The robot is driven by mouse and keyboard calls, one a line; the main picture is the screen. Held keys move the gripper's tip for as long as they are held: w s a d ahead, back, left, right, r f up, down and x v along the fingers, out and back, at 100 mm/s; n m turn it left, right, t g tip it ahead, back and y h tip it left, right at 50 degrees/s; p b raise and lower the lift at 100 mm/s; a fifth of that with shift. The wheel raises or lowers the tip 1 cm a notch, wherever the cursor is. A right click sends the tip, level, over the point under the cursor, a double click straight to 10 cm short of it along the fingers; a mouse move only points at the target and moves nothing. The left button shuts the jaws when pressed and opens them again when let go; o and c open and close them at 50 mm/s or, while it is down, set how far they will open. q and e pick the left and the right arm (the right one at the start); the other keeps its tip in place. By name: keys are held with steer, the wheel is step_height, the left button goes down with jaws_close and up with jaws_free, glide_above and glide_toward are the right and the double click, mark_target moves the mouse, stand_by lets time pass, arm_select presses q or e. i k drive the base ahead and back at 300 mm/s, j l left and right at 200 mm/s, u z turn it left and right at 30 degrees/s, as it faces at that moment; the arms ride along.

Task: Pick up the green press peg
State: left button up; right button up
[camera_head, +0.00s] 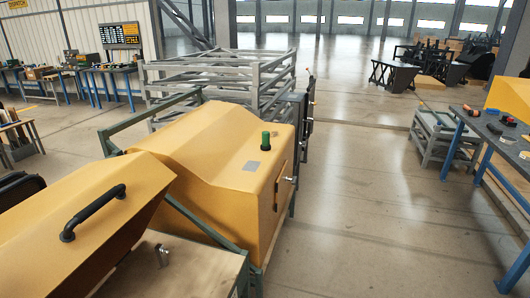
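A green peg (266,140) stands upright on the sloping front part of the large yellow housing (205,142), near its right end. A dark base or ring shows at its foot. A small grey square plate (252,166) lies on the yellow surface just below and left of it in the picture. Nothing touches the peg from above. Neither of my grippers shows in the head view.
A yellow cover with a black handle (92,212) is at the lower left. Grey metal frames (222,75) are stacked behind the housing. A workbench (490,127) with small parts stands at the right. The floor (365,200) between is clear.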

mark_target(265, 147)
steer(key=i+l+u, duration=0.1)
steer(key=i+l, duration=1)
